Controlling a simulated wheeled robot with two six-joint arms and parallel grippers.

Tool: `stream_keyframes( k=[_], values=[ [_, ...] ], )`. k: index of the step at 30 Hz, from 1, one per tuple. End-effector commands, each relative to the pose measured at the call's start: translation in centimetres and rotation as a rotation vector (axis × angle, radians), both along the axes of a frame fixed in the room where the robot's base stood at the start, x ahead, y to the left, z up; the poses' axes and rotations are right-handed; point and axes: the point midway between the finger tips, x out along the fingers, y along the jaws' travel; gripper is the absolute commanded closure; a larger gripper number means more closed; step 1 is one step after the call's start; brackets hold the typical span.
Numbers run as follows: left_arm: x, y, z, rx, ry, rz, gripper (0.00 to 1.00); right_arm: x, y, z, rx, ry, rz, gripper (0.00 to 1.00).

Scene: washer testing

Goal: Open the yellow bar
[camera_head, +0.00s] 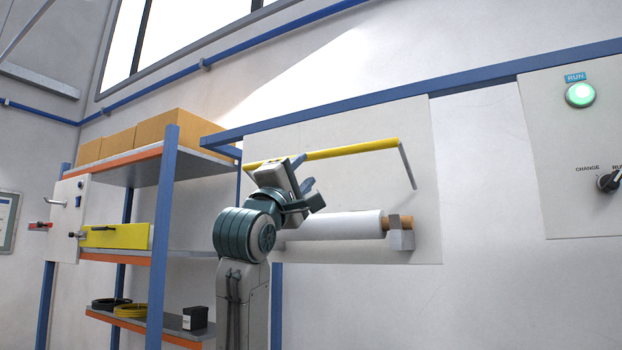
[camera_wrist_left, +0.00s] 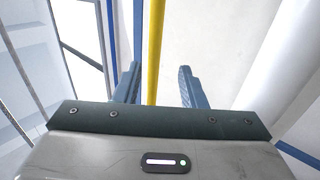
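The yellow bar (camera_head: 352,149) runs nearly level across a pale panel in the head view, with a grey rod hanging from its right end. My left gripper (camera_head: 305,172) is just below the bar's left part, in front of the panel. In the left wrist view the yellow bar (camera_wrist_left: 156,50) passes between the two blue fingers of my left gripper (camera_wrist_left: 160,85). The fingers are apart, with a gap on each side of the bar. Whether the bar lies fully between the fingertips in depth is hard to tell. My right gripper is not in view.
A white roll (camera_head: 335,225) on a brown core is mounted below the bar, close to my left gripper. A blue-and-orange shelf (camera_head: 165,235) with cardboard boxes (camera_head: 150,132) stands at left. A control panel (camera_head: 575,150) with a green lamp is at right.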

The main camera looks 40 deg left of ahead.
Motion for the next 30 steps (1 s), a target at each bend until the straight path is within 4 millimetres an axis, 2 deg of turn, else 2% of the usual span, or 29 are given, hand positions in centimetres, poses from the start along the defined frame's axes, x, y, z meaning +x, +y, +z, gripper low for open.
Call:
stream_keyframes(
  k=[3,12,17,18,20,24,30],
  values=[
    [-0.7,-0.2,-0.7,0.000,0.000,0.000,0.63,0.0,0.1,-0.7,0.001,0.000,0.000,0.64],
    [-0.9,-0.2,-0.7,-0.001,0.000,-0.001,0.63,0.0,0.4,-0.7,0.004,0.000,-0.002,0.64],
    [-0.9,-0.2,-1.3,0.036,-0.004,0.030,0.92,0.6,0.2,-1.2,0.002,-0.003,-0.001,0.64],
    [-1.0,-0.2,-1.8,0.069,-0.008,0.056,1.00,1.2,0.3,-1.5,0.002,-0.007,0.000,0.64],
    [-1.1,-0.2,-2.7,0.142,-0.015,0.120,1.00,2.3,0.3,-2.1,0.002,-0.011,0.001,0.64],
    [-1.5,-0.3,-5.3,0.389,-0.043,0.355,1.00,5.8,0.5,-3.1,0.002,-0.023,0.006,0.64],
    [-2.5,-0.6,-8.8,0.748,-0.076,0.768,1.00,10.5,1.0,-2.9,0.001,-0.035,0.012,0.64]
  ],
)
